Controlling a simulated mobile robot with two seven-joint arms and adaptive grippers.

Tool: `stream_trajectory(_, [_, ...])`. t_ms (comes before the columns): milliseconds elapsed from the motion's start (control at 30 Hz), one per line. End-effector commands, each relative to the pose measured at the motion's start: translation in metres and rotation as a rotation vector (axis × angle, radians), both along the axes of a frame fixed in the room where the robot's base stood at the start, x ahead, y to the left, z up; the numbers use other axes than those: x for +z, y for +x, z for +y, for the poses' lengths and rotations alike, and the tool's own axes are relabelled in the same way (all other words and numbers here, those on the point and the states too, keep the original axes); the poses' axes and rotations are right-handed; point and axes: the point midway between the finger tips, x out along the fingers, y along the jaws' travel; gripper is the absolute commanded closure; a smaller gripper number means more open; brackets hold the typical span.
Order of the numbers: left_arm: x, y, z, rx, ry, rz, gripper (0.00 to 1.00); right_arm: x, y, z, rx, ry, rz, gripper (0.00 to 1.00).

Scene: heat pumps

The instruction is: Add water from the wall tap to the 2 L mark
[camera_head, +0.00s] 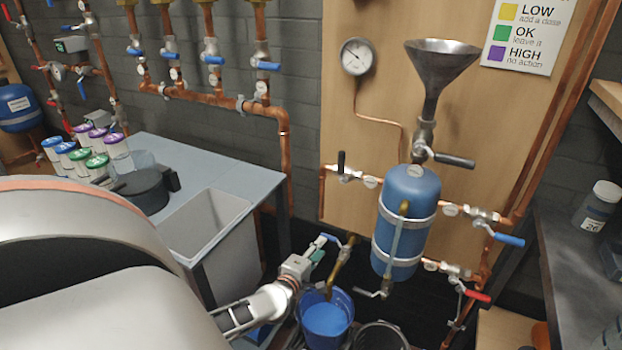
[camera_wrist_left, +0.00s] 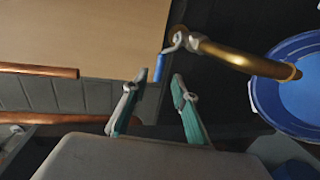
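The wall tap's brass spout (camera_head: 345,253) points down over a blue bucket (camera_head: 305,303). In the left wrist view the spout (camera_wrist_left: 250,62) ends above the bucket (camera_wrist_left: 262,100). A lighter blue surface shows inside the bucket; I cannot tell if it is water or the bottom, and I read no 2 L mark. The tap's blue lever (camera_wrist_left: 160,68) lies just ahead of and between the fingertips of my left gripper (camera_wrist_left: 158,86), apparently not gripped. The fingers are apart. In the head view my left gripper (camera_head: 319,252) is beside the tap. My right gripper is not in view.
A dark bucket (camera_head: 380,336) stands right of the blue one. A blue tank (camera_head: 408,215) with valves and a metal funnel (camera_head: 438,70) hangs on the wooden panel. A grey table (camera_head: 225,175) with a sink and several lidded jars is at left.

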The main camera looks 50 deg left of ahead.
Motion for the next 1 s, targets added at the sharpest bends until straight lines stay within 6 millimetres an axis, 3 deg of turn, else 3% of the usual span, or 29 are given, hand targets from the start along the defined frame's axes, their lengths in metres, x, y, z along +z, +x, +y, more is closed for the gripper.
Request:
stream_trajectory(200, [0.007, -0.037, -0.013, 0.000, 0.000, 0.001, 0.73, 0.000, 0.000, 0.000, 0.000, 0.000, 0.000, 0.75])
stream_trajectory(367, [0.011, -0.050, -0.018, -0.001, 0.000, -0.001, 0.73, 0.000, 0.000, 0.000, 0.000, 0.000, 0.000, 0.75])
stream_trajectory(1000, [0.012, -0.054, -0.019, 0.000, 0.000, -0.001, 0.73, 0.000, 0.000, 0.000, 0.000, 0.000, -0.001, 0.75])
